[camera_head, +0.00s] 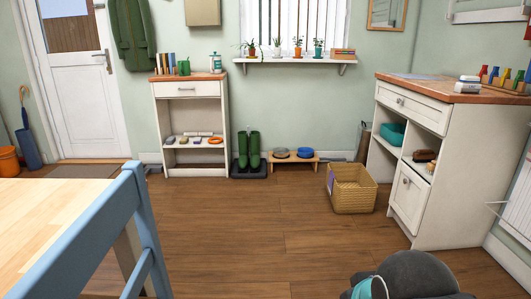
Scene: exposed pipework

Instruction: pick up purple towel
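A small purple patch (331,180) shows at the left side of the woven basket (356,197) on the floor, right of centre. It may be part of the purple towel, but it is too small to be sure. The inside of the basket is mostly lost to the low viewing angle. No other purple cloth is clear in view. A dark rounded part of my arm, with a teal band, shows at the bottom right. My gripper is not in view.
A table (50,220) with a blue chair (140,225) fills the lower left. A white cabinet (460,180) stands right of the basket. Green boots (249,150) and a low bowl stand (291,160) line the back wall. The wooden floor (260,220) in the middle is clear.

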